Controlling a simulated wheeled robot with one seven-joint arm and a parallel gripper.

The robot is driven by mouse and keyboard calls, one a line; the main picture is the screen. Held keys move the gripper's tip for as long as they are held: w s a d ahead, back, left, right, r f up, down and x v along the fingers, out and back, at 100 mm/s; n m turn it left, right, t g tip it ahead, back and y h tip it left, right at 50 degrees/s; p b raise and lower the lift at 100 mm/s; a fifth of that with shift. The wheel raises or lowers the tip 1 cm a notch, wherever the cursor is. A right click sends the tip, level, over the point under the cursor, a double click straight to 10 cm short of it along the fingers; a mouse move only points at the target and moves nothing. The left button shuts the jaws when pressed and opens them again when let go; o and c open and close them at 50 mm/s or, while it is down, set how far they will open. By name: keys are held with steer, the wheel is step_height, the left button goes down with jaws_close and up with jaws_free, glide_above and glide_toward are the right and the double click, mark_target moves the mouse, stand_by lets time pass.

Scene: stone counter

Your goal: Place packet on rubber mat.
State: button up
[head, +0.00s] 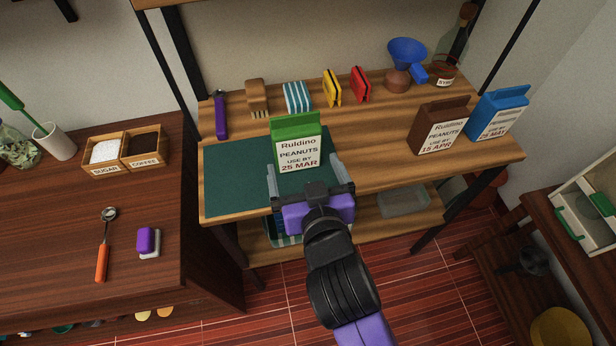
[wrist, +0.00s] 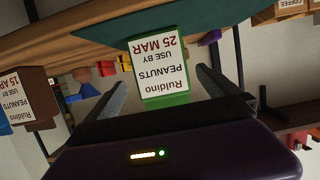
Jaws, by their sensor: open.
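A green packet (head: 297,143) with a white label reading "Ruidino PEANUTS USE BY 25 MAR" stands upright on the dark green rubber mat (head: 235,180), toward its right side. In the wrist view the packet (wrist: 160,65) appears upside down. My gripper (head: 306,172) is open in front of the packet, with one finger toward each side of it. In the wrist view the fingers (wrist: 160,88) are spread and the packet shows beyond them; I cannot tell whether either touches it. A brown packet (head: 439,128) and a blue packet (head: 499,112) stand at the right of the counter.
A purple-handled tool (head: 220,116), a brush (head: 257,98), a striped item (head: 297,97), yellow and red items (head: 332,88), a blue funnel (head: 407,52) and a bottle (head: 452,45) line the back. Counter space between the green and brown packets is clear.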

steer(key=shift+v, duration=1.55)
steer(key=s+d+f, duration=0.7)
steer(key=s+d, duration=0.5)
steer(key=d, duration=0.1)
steer(key=s+d+r+m+h, duration=0.1)
steer(key=s+d, duration=0.3)
steer(key=s, duration=0.4)
steer(key=s+d+r+m+h, duration=0.2)
steer(key=s+d+r+h, duration=0.1)
steer(key=s, duration=0.6)
steer(key=shift+d+r+t, duration=0.4)
steer(key=shift+d+r, duration=0.2)
steer(key=shift+d, duration=0.35)
